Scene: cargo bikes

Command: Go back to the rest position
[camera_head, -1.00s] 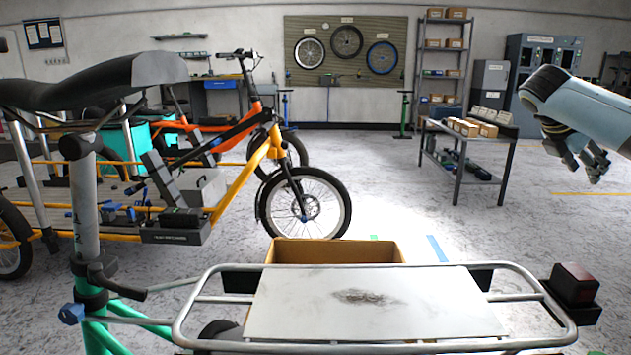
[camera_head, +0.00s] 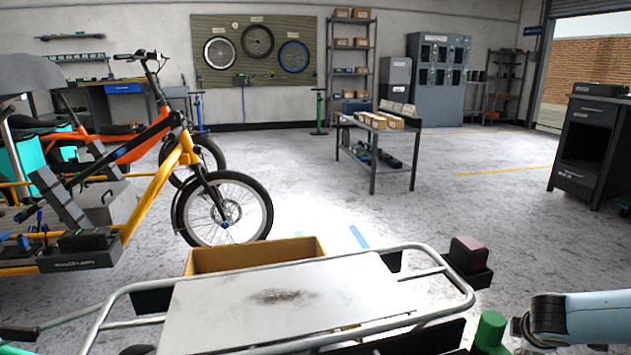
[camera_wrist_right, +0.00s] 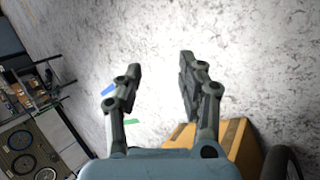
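My right arm comes in at the lower right of the head view, and its gripper is cut off by the frame there. In the right wrist view my right gripper (camera_wrist_right: 160,80) is open, with nothing between its two fingers and bare floor beyond them. My left gripper is in neither current view. The bike's rear rack (camera_head: 452,284) lies across the bottom of the head view, left of my right arm. A grey plate (camera_head: 340,295) with a dark smudge lies on the rack.
A cardboard box (camera_head: 255,254) stands just beyond the rack and also shows in the wrist view (camera_wrist_right: 243,150). A yellow-framed cargo bike (camera_head: 158,190) stands at the left. A low table (camera_head: 378,130) stands farther back. A dark cabinet (camera_head: 588,140) is at the right. The floor between is clear.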

